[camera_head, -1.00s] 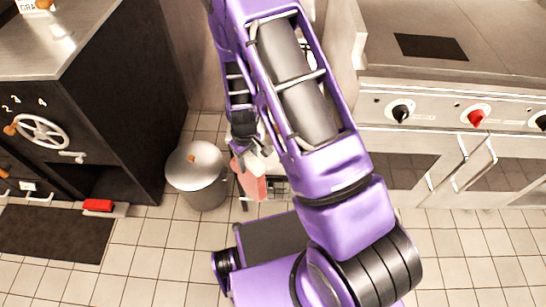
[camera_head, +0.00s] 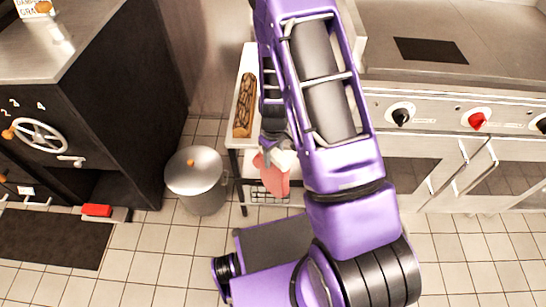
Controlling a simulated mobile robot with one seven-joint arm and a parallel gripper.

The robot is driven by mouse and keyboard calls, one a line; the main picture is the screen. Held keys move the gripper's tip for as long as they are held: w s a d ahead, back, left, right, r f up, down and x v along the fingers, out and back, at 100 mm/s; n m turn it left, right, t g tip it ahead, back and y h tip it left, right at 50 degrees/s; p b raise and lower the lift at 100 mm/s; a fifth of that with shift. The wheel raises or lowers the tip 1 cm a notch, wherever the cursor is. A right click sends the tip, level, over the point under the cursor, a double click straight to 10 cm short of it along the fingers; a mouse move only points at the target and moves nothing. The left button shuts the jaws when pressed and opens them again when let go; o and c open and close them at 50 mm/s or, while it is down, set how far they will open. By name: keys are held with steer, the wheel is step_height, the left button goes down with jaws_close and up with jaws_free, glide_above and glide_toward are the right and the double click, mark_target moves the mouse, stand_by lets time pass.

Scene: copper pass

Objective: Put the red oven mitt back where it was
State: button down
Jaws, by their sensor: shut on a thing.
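The red oven mitt (camera_head: 272,176) looks pinkish red and hangs below my gripper (camera_head: 275,150). My gripper is shut on its upper part, with a pale patch showing at the top of the mitt. The mitt is in front of the near end of a narrow white-topped cart (camera_head: 236,138). I cannot tell whether it touches the cart. My arm hides much of the cart top and part of the grip.
A loaf-like brown item (camera_head: 244,105) lies on the cart. A lidded metal pot (camera_head: 196,178) stands on the floor to its left. A stove (camera_head: 440,125) with knobs is at right, a dark oven (camera_head: 95,110) at left.

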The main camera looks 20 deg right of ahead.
steer(key=shift+f, duration=0.25)
steer(key=shift+c, duration=2)
jaws_free()
steer(key=shift+r, duration=0.15)
step_height(320, 180, up, 12)
steer(key=shift+s+r+p, duration=0.1)
steer(key=shift+r+p, duration=0.05)
steer(key=shift+p, duration=1.1)
steer(key=shift+r, duration=0.1)
